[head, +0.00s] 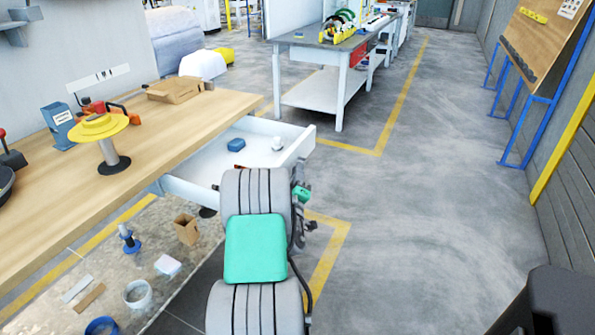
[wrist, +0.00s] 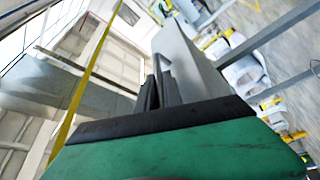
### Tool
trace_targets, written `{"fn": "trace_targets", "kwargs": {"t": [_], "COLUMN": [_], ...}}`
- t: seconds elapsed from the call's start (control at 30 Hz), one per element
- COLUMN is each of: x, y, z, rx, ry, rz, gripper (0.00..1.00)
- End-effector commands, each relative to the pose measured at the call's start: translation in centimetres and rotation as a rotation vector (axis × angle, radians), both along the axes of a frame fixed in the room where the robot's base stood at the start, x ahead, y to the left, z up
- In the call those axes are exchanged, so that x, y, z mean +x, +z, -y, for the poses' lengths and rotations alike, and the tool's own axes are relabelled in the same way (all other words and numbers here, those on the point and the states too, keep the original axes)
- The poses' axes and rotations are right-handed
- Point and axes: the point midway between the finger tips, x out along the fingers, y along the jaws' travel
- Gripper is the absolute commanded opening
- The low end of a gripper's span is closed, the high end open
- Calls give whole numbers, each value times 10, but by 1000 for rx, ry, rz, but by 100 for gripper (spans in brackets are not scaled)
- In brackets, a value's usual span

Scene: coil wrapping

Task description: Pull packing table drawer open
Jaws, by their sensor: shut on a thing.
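The packing table (head: 165,145) has a wooden top and fills the left of the head view. Its white drawer (head: 300,146) sticks out from under the top, pulled open, with its inside showing. My gripper is mostly hidden behind my arm in the head view, at the drawer's front. In the wrist view my gripper's dark fingers (wrist: 153,92) are closed at the grey-white drawer front (wrist: 185,65). They are shut on the drawer handle, which is itself hard to make out.
A blue item (head: 236,144) and a small white item (head: 277,143) are in the drawer. A yellow spool stand (head: 100,128) and a cardboard piece (head: 175,89) are on the tabletop. A lower shelf holds a small open box (head: 187,229) and rolls.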

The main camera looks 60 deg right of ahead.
Motion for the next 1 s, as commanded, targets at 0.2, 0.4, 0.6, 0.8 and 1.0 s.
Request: {"fn": "trace_targets", "kwargs": {"t": [0.2,0.4,0.6,0.8,1.0], "x": [0,-1,-2,-7,-17], "y": [-1,-1,-1,-8,-16], "z": [0,0,1,-12,-43], "rx": [1,1,0,0,-1], "ry": [1,-1,-4,-2,-1], "rz": [1,1,1,0,2], "gripper": [0,20,20,20,20]}}
